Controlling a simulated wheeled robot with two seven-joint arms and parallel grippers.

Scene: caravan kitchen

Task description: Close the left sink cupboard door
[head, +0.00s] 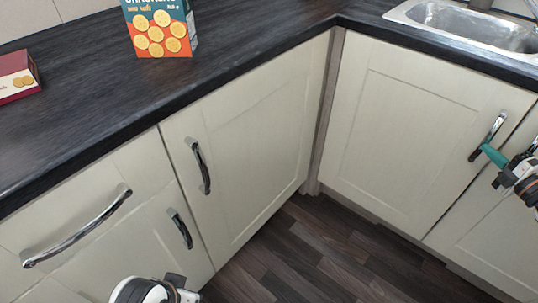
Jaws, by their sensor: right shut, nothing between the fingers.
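The left sink cupboard door (412,125) is a cream panel below the sink, right of the inner corner. It looks flush with its frame, with only a thin dark line along its right edge; a small gap cannot be ruled out. Its metal handle (488,137) is near the upper right edge. My right gripper (487,150) is shut and empty, its teal fingertips at the handle, overlapping it in view; I cannot tell if they touch. My left arm's end (150,291) shows at the bottom edge, with its fingers not visible.
A steel sink (465,27) is set in the dark worktop (250,62) above. A cracker box (160,28) and a red box (18,77) stand on it. Closed cupboards and a drawer (75,225) line the left side. The wood floor (310,250) between is clear.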

